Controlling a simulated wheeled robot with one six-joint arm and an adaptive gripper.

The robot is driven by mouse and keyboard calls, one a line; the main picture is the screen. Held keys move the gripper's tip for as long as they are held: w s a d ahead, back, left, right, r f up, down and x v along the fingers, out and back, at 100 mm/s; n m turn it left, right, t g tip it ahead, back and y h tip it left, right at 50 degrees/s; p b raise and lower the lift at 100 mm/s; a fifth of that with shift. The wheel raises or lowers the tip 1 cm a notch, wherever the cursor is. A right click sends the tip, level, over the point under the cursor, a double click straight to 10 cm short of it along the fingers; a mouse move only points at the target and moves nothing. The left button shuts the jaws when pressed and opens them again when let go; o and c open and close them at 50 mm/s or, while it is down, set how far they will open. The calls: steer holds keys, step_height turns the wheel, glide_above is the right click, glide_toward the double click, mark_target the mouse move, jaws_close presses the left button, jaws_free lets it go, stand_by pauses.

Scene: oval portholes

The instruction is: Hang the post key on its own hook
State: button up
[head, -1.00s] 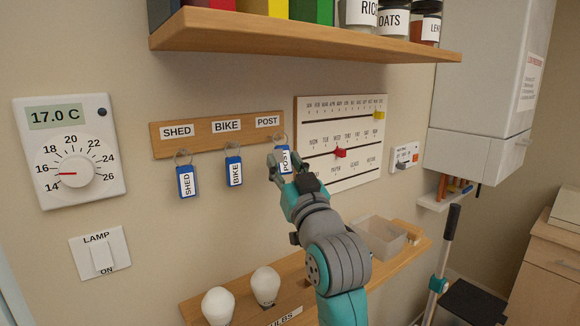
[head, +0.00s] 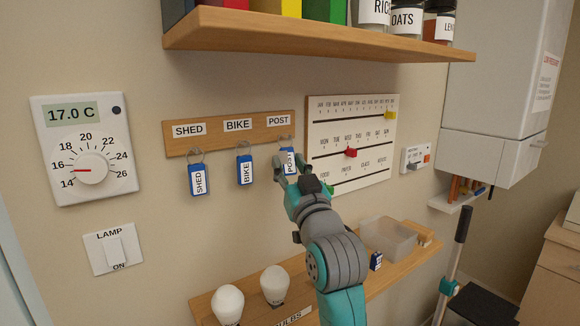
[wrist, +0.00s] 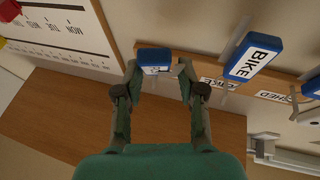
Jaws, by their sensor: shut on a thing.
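The post key is a blue tag with a white POST label (head: 290,160). It hangs upright under the POST sign (head: 279,120) at the right end of the wooden key board (head: 211,142). My gripper (head: 286,172) is shut on the lower part of this tag. In the wrist view the blue tag (wrist: 155,56) sits between the two fingertips. Its ring is close to the POST hook, but I cannot tell whether the ring is on the hook. The shed key (head: 198,179) and bike key (head: 245,170) hang under their own signs.
A shelf (head: 320,47) juts out above the key board. Below, a lower shelf (head: 345,290) holds two bulbs (head: 228,304), a clear bin (head: 390,238) and a small dark blue labelled item (head: 376,261). A calendar board (head: 352,140) is close on the right.

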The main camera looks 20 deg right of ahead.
steer(key=o, duration=1.1)
steer(key=a+v, duration=0.1)
steer(key=v, duration=1.1)
steer(key=s+d+f+g, duration=0.1)
steer(key=s+f, duration=0.4)
steer(key=f, duration=0.5)
steer(key=s+f+g, duration=0.1)
steer(key=s+f, duration=0.4)
steer(key=f, duration=0.5)
steer(key=s+d+f+g, duration=0.15)
steer(key=s+f, duration=0.35)
steer(key=f, duration=0.5)
steer(key=s+f+g, duration=0.1)
steer(key=s+f, duration=0.2)
steer(key=s, duration=0.6)
steer(key=s+f+g, duration=0.1)
steer(key=s+f, duration=0.3)
steer(key=s, duration=0.6)
steer(key=s+f+g+h, duration=0.1)
steer(key=s+f+g, duration=0.1)
steer(key=s, duration=0.7)
steer(key=shift+s+a+f+m, duration=0.1)
steer(key=shift+a+f+m, duration=0.05)
steer(key=shift+f, duration=0.3)
steer(key=shift+s+a+f+m, duration=0.1)
steer(key=shift+a+f+m, duration=0.05)
steer(key=shift+f, duration=0.3)
